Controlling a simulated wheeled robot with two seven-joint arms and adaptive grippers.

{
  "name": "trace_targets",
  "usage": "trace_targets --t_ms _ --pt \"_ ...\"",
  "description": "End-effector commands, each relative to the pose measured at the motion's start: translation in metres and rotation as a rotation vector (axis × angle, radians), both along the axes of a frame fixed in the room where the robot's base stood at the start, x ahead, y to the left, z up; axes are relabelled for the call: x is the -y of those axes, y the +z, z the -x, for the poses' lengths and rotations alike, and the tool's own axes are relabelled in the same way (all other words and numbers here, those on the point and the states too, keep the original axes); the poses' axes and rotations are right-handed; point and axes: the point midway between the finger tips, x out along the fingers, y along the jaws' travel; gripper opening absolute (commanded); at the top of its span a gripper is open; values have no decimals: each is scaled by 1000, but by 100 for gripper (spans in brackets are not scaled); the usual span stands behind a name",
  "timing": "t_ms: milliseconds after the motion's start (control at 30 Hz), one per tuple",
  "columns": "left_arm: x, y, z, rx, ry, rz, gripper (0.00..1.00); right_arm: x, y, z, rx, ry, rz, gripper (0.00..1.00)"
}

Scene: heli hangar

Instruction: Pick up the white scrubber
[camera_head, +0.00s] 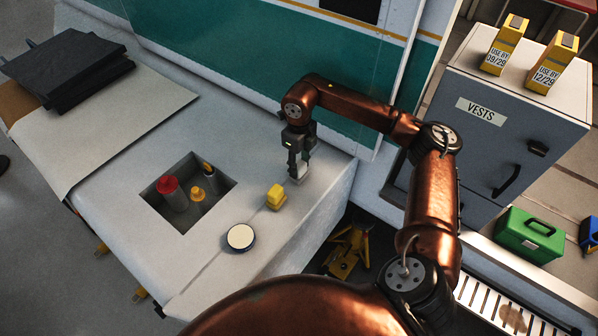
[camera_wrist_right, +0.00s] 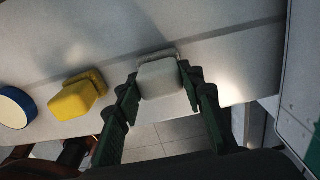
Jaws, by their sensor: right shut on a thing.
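The white scrubber (camera_wrist_right: 161,80) is a small pale block between the two fingers of my right gripper (camera_wrist_right: 160,92) in the right wrist view. In the head view my right gripper (camera_head: 298,172) points down at the right end of the white bench, shut on the scrubber (camera_head: 297,180), which is mostly hidden there by the fingers. I cannot tell whether the scrubber touches the bench top. My left gripper is not in view.
A yellow scrubber-like block (camera_head: 276,196) and a round white-topped tin (camera_head: 240,237) stand on the bench (camera_head: 215,255) to the left. A recess (camera_head: 165,214) holds red and yellow-topped containers. A teal-and-white wall (camera_head: 230,70) rises behind. A grey vests cabinet (camera_head: 500,130) stands right.

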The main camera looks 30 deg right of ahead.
Motion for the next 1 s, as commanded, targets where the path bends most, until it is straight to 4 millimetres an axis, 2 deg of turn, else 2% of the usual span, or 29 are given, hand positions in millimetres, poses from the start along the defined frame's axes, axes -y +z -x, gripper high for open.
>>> trace_targets --t_ms 367,467,633,767,900,1000 --pt "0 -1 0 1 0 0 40 0 3 0 1 0 0 12" --pt "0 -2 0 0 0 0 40 0 9 -1 2 0 -1 12" --pt "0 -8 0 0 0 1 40 0 32 -1 4 0 0 12" --pt "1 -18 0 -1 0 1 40 -5 54 20 5 3 2 12" --pt "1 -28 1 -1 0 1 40 -12 87 46 6 3 2 12" --pt "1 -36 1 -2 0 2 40 -18 98 72 4 4 4 12"
